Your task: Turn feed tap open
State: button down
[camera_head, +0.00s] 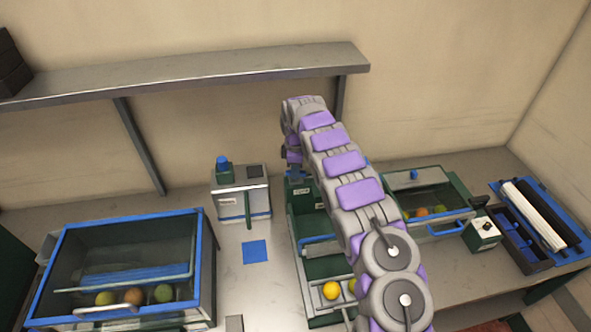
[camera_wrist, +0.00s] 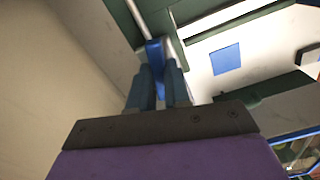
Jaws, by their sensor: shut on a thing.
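My gripper (camera_wrist: 160,72) points at a blue handle (camera_wrist: 154,50) in the wrist view, and its two blue-grey fingers are closed around it. The handle sits beside a pale rod on a dark green frame; I take it to be the feed tap. In the head view my gripper (camera_head: 294,170) is small and partly hidden by my arm, just above the back of the green sorting unit (camera_head: 296,225). The tap cannot be made out there.
A glass-fronted bin (camera_head: 207,265) with oranges stands at left. A grey box with a blue knob (camera_head: 222,163) and a blue square (camera_head: 255,251) lie between. A green tray (camera_head: 463,190) with fruit and a small switch box (camera_head: 487,233) are at right. A shelf (camera_head: 200,74) runs above.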

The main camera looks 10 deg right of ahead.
jog(key=shift+w+r+n+p, duration=0.1)
jog(key=shift+n+p, duration=0.35)
jog(key=shift+n, duration=1.05)
jog(key=c, duration=1.1)
grip_release()
notch_tip(320, 180, up, 17)
jog(key=p, duration=0.3)
